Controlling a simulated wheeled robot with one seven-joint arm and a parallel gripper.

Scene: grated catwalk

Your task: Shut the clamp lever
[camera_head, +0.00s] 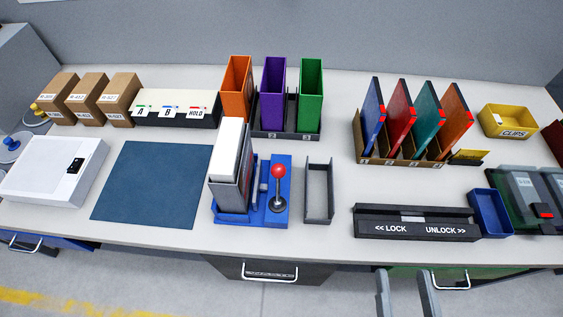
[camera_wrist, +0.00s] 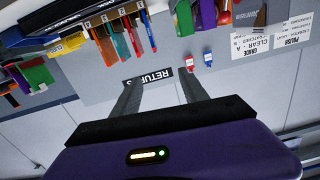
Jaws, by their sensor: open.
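The clamp lever (camera_head: 278,184) has a red ball knob and stands roughly upright on a blue base (camera_head: 270,215) near the middle of the bench in the head view. A grey holder (camera_head: 245,178) with a white block (camera_head: 226,150) in it stands on the left of the same base. My gripper (camera_head: 404,274) is at the bottom edge of the head view, in front of the bench, well right of and nearer than the lever. Its fingers are apart and empty. In the wrist view the open fingers (camera_wrist: 158,82) have nothing between them; I cannot clearly make out the lever there.
A grey open tray (camera_head: 319,192) stands just right of the lever base. A black LOCK/UNLOCK rail (camera_head: 415,224) and blue bin (camera_head: 490,211) lie farther right. Tall coloured bins (camera_head: 273,95) stand behind. A flat blue mat (camera_head: 152,185) leaves clear room left.

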